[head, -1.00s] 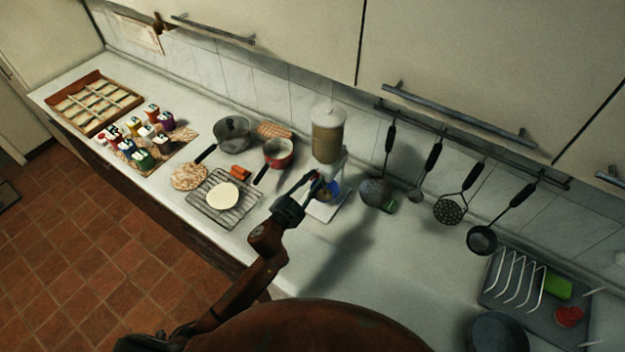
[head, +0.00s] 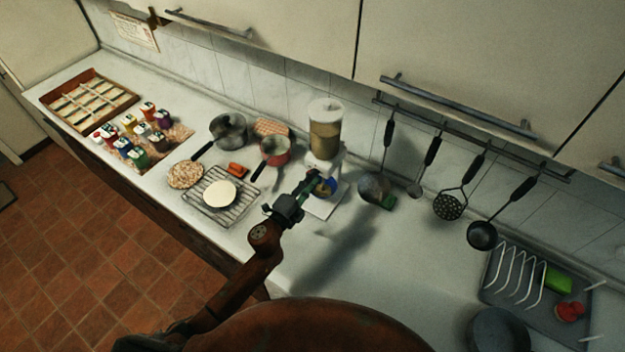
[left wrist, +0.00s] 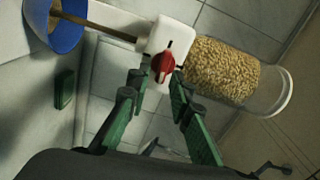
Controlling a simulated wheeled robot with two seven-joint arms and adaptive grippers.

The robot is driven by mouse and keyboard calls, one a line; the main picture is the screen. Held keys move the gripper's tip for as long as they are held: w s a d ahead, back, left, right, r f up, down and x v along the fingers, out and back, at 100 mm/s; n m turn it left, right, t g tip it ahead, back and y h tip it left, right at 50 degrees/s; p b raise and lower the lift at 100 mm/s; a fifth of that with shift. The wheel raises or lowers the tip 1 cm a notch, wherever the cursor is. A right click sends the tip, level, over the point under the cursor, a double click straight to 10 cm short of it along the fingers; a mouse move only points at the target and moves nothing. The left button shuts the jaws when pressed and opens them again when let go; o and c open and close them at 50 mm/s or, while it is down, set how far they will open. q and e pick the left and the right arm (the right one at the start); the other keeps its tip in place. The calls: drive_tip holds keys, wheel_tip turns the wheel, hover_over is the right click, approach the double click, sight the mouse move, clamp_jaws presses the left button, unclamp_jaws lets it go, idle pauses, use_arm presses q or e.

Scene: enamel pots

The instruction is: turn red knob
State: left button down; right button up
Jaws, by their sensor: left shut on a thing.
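The grain dispenser (head: 325,135) stands upright by the back wall, with a clear jar of grain on a white stand. It lies sideways in the left wrist view (left wrist: 225,72). Its red knob (left wrist: 163,66) is on the white housing (left wrist: 172,36); in the head view my left gripper hides it. My left gripper (head: 313,182) is at the dispenser's front, its green fingers (left wrist: 158,79) on either side of the knob and shut on it. A blue bowl (head: 326,188) with grain in it (left wrist: 55,22) sits under the spout. My right gripper is out of view.
A red pot (head: 275,152), a grey pot (head: 229,130) and a wire rack (head: 207,203) are left of the dispenser. Utensils hang from a rail (head: 470,140) at right.

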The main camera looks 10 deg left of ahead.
use_arm(q)
drive_tip(key=shift+f+m, duration=0.1)
drive_tip(key=shift+m, duration=0.3)
drive_tip(key=c, duration=2.1)
unclamp_jaws()
drive_tip(key=v, duration=1.2)
drive_tip(key=shift+o, duration=0.7)
